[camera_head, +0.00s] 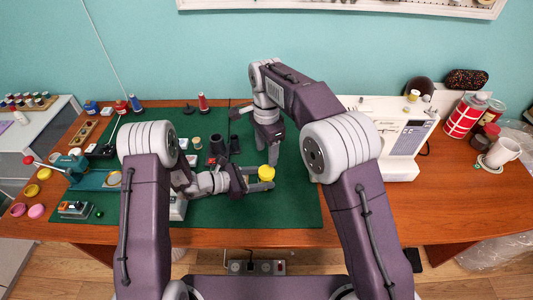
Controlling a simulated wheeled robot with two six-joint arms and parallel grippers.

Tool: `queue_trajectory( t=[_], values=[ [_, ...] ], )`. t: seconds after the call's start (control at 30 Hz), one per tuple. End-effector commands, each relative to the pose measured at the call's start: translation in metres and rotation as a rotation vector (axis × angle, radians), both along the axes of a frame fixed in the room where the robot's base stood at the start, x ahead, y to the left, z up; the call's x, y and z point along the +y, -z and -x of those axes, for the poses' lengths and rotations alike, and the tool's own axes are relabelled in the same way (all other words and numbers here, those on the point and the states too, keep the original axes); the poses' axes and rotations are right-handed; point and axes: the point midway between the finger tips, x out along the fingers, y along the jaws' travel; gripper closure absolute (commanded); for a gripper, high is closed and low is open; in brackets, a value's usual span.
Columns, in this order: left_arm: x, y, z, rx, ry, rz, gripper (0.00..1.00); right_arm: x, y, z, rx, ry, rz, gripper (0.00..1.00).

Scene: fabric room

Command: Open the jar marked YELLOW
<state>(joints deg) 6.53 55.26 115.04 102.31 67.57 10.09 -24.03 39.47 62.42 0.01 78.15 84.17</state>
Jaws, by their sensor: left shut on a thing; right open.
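A small jar with a yellow top (266,173) is near the right side of the green mat (297,205). Any marking on it is too small to read. My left gripper (262,181) comes from the left and is shut on the jar, with its fingers low around it. My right gripper (272,156) points down just above and behind the yellow top. It is open and appears empty. I cannot tell whether it touches the jar. The yellow top appears to sit on the jar.
Several dark cylinders (234,144) stand on the mat behind my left gripper. Spools (203,103) and small tools crowd the left and back. A white sewing machine (403,135) stands at the right. The mat's front right is clear.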

Motion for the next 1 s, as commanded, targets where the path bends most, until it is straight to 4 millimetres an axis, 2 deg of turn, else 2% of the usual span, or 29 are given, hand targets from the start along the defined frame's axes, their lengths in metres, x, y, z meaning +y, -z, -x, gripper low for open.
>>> queue_trajectory(
  t=[0.2,0.3,0.4,0.53,0.73,0.87,1.0],
  values=[
    [0.0,0.0,0.0,0.0,0.0,0.0,1.0,0.0,0.0,0.0,0.001,0.689,0.001,0.44],
    [0.0,0.0,0.0,0.0,0.0,0.0,1.0,0.0,0.0,0.0,0.001,0.952,0.001,0.44],
    [0.0,0.0,0.0,0.0,0.0,0.0,1.0,0.0,0.0,0.0,0.001,1.143,0.002,0.44],
    [0.0,0.0,0.0,0.0,0.0,0.0,1.0,0.0,0.0,0.0,0.001,1.277,0.002,0.44],
    [0.0,0.0,0.0,0.0,0.0,0.0,1.0,0.0,0.003,0.0,0.001,1.31,0.003,0.44],
    [0.0,0.0,0.0,0.0,0.0,0.001,1.0,0.0,0.022,0.001,0.003,1.309,0.005,0.44],
    [0.0,0.0,0.0,0.0,0.0,0.001,1.0,0.0,0.05,0.001,0.004,1.308,0.007,0.44]
  ],
)
